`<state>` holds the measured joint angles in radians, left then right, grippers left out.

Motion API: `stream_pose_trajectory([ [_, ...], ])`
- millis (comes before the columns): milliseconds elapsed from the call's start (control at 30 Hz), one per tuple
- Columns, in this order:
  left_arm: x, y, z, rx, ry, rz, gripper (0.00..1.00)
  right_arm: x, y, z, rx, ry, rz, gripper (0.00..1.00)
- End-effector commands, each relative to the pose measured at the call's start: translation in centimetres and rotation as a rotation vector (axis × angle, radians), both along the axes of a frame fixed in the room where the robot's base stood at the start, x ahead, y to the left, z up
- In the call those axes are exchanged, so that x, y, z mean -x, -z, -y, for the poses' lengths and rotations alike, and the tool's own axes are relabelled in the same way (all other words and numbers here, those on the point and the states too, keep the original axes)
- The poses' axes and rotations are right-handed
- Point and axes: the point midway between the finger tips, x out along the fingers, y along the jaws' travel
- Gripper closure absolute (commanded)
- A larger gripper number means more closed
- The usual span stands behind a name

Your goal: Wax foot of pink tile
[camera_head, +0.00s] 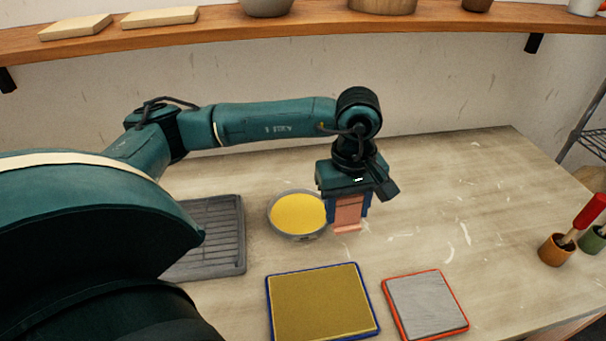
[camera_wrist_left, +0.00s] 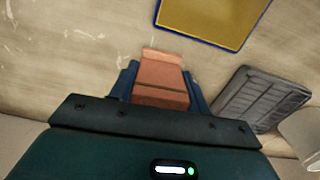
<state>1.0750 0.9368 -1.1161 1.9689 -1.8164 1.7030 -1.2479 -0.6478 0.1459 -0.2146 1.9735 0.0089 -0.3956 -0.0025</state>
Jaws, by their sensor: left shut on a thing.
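My left gripper (camera_head: 347,212) is shut on a pink tile (camera_head: 348,211) and holds it upright, just right of a round grey pan of yellow wax (camera_head: 299,212). The tile's lower end points down over the table; I cannot tell how far above the surface it is. In the left wrist view the pink tile (camera_wrist_left: 162,77) sits between the blue fingers of the gripper (camera_wrist_left: 160,85). No yellow shows on the part of the tile in view. My right gripper is not in view.
A yellow pad with a blue rim (camera_head: 320,303) and a grey pad with a red rim (camera_head: 426,304) lie in front. A grey ribbed tray (camera_head: 213,238) is at left. An orange cup (camera_head: 556,249) holds a red-handled brush (camera_head: 588,212). The table's back right is clear.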

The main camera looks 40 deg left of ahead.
Motion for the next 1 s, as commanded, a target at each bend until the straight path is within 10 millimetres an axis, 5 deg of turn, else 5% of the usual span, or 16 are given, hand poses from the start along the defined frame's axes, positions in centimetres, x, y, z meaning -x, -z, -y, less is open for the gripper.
stream_pose_trajectory([
  [700,-2.4,2.4,-10.7,0.002,-1.901,-0.024,0.77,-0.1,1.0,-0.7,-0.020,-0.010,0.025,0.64],
  [1000,-2.4,2.7,-13.5,-0.003,-2.381,-0.020,0.77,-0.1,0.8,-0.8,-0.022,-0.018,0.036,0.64],
])
